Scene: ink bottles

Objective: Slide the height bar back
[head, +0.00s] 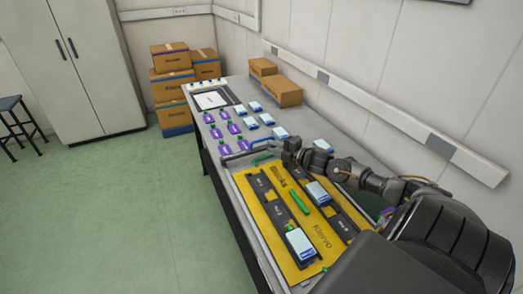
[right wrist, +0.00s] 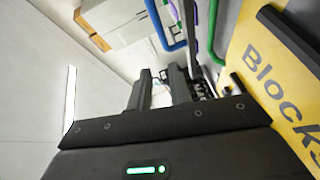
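A long grey bar (head: 243,154) runs crosswise at the far end of the yellow board (head: 246,190), and I take it to be the height bar. A blue handle-like piece (head: 270,146) and a green piece (head: 262,158) are beside it. My right gripper (head: 287,153) is at the bar's right end; contact cannot be made out. In the right wrist view, its two dark fingers (right wrist: 160,92) stand apart with a gap between them. Blue (right wrist: 163,25) and green (right wrist: 214,35) tubes show beyond them, to the right. My left gripper is out of view.
The board has black tracks (head: 275,205), white-and-blue boxes (head: 300,243) and a green strip (head: 299,202). Several purple items (head: 234,128) and white-and-blue boxes (head: 280,133) stand behind on the table. Cartons (head: 282,92) stand by the wall.

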